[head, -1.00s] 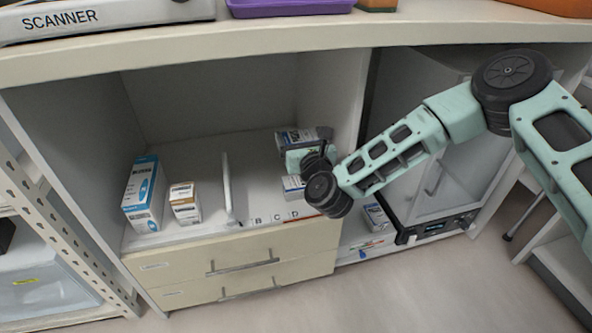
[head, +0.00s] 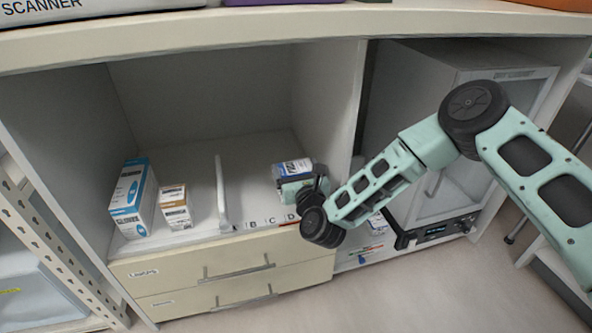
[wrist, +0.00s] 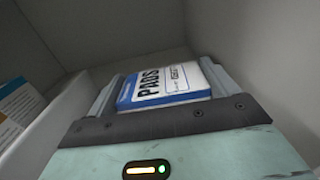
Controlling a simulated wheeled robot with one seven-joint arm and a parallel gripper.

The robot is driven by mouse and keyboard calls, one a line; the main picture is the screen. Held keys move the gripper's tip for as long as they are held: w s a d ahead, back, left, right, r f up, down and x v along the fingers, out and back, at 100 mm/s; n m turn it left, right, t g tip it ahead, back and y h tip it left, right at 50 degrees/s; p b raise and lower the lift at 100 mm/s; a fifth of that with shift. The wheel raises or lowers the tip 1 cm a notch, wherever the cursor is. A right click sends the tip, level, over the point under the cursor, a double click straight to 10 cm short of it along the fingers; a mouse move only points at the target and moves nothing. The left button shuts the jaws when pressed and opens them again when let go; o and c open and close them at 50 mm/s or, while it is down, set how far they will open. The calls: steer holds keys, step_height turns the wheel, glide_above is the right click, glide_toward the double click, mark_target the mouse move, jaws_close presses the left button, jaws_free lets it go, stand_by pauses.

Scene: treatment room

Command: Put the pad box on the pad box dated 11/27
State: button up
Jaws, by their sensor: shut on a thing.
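My gripper (head: 303,188) is inside the open shelf bay, at the right of the divider. It is shut on a white and blue pad box (head: 293,168), whose top shows just beyond the gripper. In the wrist view the same pad box (wrist: 165,88) reads "PADS" and lies between the two fingers; its printed date is too small to read. The gripper and held box cover the spot beneath them in the head view, so I cannot tell whether the held box touches anything below. No box dated 11/27 can be made out.
A tall blue and white glove box (head: 133,199) and a smaller white and brown box (head: 175,207) stand left of the white divider (head: 221,190). Letters mark the shelf's front edge. Drawers (head: 225,268) lie below; a dry cabinet (head: 450,150) stands right.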

steer(key=shift+f, duration=0.15)
steer(key=o, duration=0.8)
steer(key=shift+o, duration=0.2)
